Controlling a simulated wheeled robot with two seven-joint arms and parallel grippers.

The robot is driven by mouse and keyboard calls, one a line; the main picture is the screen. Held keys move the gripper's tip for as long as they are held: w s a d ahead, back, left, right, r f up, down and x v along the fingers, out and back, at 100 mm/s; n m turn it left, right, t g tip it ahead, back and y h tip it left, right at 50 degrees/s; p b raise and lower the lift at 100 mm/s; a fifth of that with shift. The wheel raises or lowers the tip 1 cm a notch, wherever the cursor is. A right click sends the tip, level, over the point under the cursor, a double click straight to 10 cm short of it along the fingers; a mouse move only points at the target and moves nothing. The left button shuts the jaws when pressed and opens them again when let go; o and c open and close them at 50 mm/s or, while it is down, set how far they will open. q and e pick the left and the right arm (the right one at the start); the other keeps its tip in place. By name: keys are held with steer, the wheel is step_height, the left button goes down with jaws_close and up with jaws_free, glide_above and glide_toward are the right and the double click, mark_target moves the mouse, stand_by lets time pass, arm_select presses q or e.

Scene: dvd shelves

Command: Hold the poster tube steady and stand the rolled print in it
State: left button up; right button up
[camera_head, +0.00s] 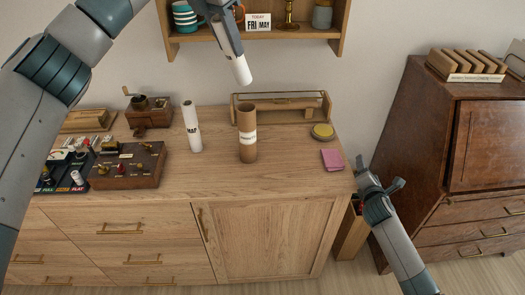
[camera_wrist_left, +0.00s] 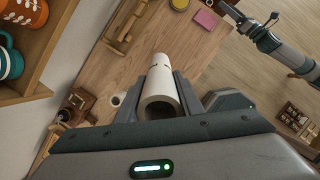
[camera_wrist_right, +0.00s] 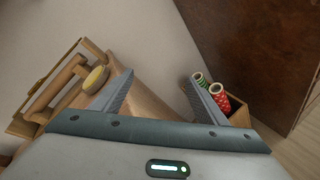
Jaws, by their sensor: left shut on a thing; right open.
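The poster tube (camera_head: 247,140), a brown cardboard cylinder with a pale label, stands upright and open-topped on the wooden cabinet top. My left gripper (camera_head: 229,42) is shut on a white rolled print (camera_head: 240,70), held slightly tilted in the air above and behind the tube, apart from it. In the left wrist view the print (camera_wrist_left: 160,105) sits between the fingers with its hollow end facing the camera. My right gripper (camera_head: 371,184) is open and empty off the cabinet's right edge, away from the tube; its spread fingers show in the right wrist view (camera_wrist_right: 160,92).
A white roll marked MAP (camera_head: 193,130) stands left of the tube. A wooden rack (camera_head: 285,103) lies behind it; a yellow tin (camera_head: 322,131) and pink notes (camera_head: 332,159) are at right. A wall shelf (camera_head: 290,34) hangs above. A box holds patterned rolls (camera_wrist_right: 219,97).

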steer(key=a+r+n, duration=0.1)
steer(key=a, duration=0.1)
steer(key=w+a+r+n+t+y, duration=0.1)
steer(key=a+r, duration=0.1)
steer(key=w+a+r+n, duration=0.1)
steer(key=a+r, duration=0.1)
steer(key=a, duration=0.1)
steer(key=shift+w+r+t, duration=0.15)
steer(key=shift+t, duration=0.15)
steer(key=a+r+n+y, duration=0.1)
steer(key=a, duration=0.1)
steer(key=a+r+n, duration=0.1)
steer(key=a, duration=0.2)
steer(key=a+r+n+t+y, duration=0.1)
steer(key=a, duration=0.2)
steer(key=shift+w+n+y, duration=0.25)
steer(key=shift+n+y, duration=0.05)
steer(key=shift+n, duration=0.1)
steer(key=s+a+r+n+y, duration=0.25)
steer(key=a+n, duration=0.25)
steer(key=a, duration=0.7)
steer(key=n+y, duration=0.5)
glide_toward(250, 133)
steer(key=shift+w+a+f+h, duration=0.1)
steer(key=shift+w+a+h, duration=0.15)
steer(key=shift+w+a, duration=0.1)
steer(key=shift+w+m+t, duration=0.15)
steer(key=shift+m+t, duration=0.15)
